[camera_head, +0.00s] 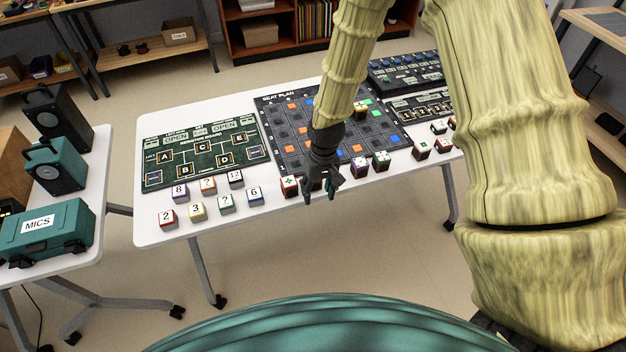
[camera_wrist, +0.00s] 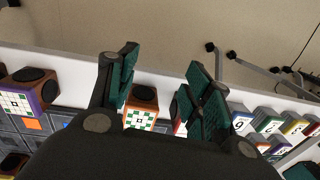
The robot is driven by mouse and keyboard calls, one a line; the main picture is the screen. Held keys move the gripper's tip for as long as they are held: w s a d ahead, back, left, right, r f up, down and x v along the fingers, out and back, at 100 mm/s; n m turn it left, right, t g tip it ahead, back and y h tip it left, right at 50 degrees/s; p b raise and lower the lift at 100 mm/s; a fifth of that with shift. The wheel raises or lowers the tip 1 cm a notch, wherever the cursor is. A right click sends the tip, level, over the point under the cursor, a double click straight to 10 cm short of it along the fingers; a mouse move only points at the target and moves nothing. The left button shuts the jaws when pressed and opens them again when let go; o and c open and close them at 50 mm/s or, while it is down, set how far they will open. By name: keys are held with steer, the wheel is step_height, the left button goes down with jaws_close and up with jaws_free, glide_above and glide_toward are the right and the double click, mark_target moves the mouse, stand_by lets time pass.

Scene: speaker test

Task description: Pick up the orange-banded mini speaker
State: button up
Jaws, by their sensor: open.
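The orange-banded mini speaker (camera_wrist: 143,97) shows in the wrist view as a small cube with orange-brown sides, a dark round top and a white face with a green pattern. It sits near the table's front edge. My gripper (camera_wrist: 160,68) is open, with its green-padded fingers on either side of this cube in the picture; nothing is held. The gap in height between fingertips and cube is unclear. In the head view my gripper (camera_head: 320,190) points down at the front of the white table (camera_head: 180,233) and hides most of that cube.
A purple-banded speaker (camera_wrist: 30,92) stands to the left in the wrist view. A red-edged cube (camera_head: 290,187) is close beside my gripper. Number cubes (camera_head: 226,203) stand left. The seat plan board (camera_head: 285,140) lies behind. A teal MICS case (camera_head: 45,228) is on another table.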

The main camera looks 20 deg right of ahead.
steer(key=w+d+r+h, duration=0.1)
steer(key=w+r, duration=0.6)
steer(key=r, duration=0.2)
steer(key=shift+s+f+p, duration=0.2)
steer(key=shift+f+p, duration=0.4)
steer(key=shift+f, duration=2.15)
steer(key=shift+s+a+f+p, duration=0.1)
steer(key=shift+s+f+p, duration=0.1)
steer(key=shift+f+p, duration=1.05)
steer(key=shift+f, duration=1.4)
steer(key=shift+c, duration=0.4)
steer(key=c, duration=0.7)
steer(key=shift+c, duration=0.2)
steer(key=shift+w+r+b, duration=0.1)
steer(key=shift+r+b, duration=0.1)
steer(key=shift+b, duration=0.1)
